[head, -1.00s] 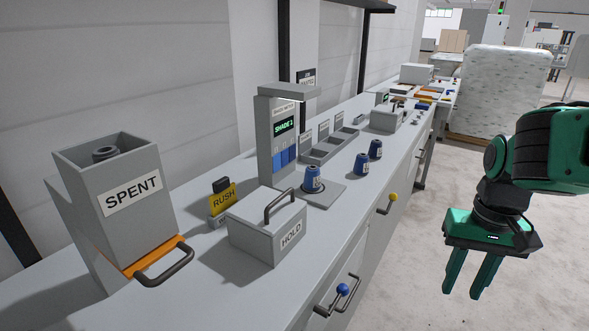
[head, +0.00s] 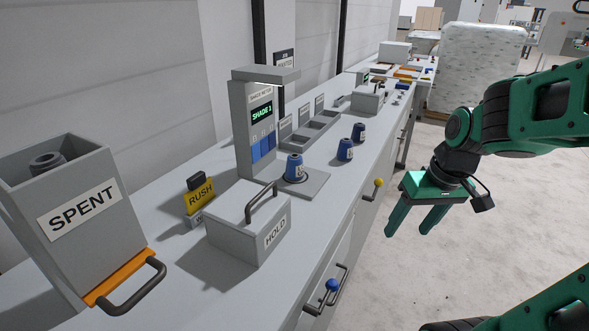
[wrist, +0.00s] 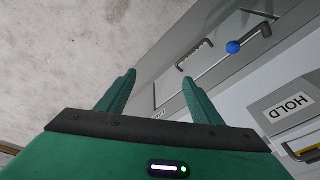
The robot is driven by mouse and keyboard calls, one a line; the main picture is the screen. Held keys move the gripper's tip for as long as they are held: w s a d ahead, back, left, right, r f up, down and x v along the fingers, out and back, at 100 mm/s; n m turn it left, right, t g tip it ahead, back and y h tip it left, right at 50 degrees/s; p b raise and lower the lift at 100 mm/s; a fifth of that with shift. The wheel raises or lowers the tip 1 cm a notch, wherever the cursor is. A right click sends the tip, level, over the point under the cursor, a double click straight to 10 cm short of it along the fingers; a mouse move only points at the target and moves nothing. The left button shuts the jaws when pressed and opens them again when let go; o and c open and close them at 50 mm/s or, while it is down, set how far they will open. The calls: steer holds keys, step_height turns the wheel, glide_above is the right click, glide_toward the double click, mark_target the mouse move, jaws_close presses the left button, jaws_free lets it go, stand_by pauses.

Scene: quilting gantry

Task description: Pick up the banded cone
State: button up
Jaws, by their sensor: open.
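Three blue cones stand upright on the grey counter. One cone (head: 294,168) is on the square pad before the shade meter. The other two, a nearer cone (head: 345,150) and a farther cone (head: 358,132), stand to its right. They carry pale markings; I cannot tell which is the banded one. My gripper (head: 408,232) is open and empty, out over the floor to the right of the counter and apart from all the cones. In the wrist view my gripper (wrist: 159,80) shows the floor and counter front below it, with no cone in sight.
The shade meter (head: 253,125) reads "SHADE 1". A HOLD box (head: 232,233) and a RUSH sign (head: 199,196) stand nearer, with a SPENT bin (head: 90,240) holding a grey cone (head: 46,162) at left. A divided tray (head: 315,130) lies behind the cones. Handles jut from the counter front.

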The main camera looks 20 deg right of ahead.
steer(key=w+a+n+t+y, duration=0.25)
steer(key=w+a+n, duration=0.25)
steer(key=w, duration=0.8)
steer(key=n+t+y, duration=0.4)
steer(key=t, duration=0.1)
glide_toward(301, 159)
steer(key=w+a+f, duration=0.1)
steer(key=a+f, duration=0.1)
steer(key=x, duration=0.5)
steer(key=shift+w+r, duration=0.15)
steer(key=shift+w, duration=0.2)
steer(key=x, duration=0.4)
steer(key=shift+w, duration=0.5)
steer(key=shift+d, duration=0.1)
steer(key=shift+c, duration=0.3)
steer(key=c, duration=1.2)
